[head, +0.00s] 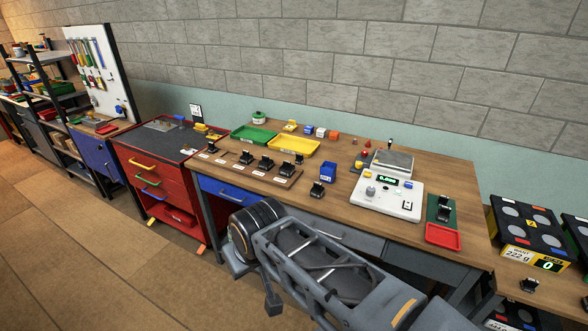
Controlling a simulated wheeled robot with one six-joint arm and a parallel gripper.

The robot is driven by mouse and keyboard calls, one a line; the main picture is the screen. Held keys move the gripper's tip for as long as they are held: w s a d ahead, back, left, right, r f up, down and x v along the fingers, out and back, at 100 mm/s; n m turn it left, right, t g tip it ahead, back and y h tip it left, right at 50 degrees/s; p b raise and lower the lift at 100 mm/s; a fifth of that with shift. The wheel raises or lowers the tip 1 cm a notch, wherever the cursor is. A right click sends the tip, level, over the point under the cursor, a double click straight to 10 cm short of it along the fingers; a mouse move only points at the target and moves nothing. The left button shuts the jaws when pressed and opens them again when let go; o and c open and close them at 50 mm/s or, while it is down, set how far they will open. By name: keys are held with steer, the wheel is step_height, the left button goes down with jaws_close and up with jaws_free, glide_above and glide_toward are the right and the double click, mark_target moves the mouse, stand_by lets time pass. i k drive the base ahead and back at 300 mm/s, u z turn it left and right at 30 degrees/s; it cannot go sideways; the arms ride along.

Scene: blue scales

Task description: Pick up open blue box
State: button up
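A small open-topped blue box (328,173) stands on the wooden workbench (345,213), left of the white scale unit. It looks upright, and its inside is too small to make out. My arm crosses the foreground below the bench's front edge, and nothing is seen held by it. I cannot make out my gripper's fingers in this view.
The white scale (388,194) is right of the box, with a black clip-like part (317,189) in front of it. Behind are a yellow tray (293,146), a green tray (253,134) and small coloured blocks. A red tray (443,236) lies at the right.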

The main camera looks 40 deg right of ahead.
mark_target(328, 174)
steer(key=i, duration=0.8)
steer(key=z, duration=1.05)
steer(key=i, duration=0.65)
steer(key=z, duration=0.7)
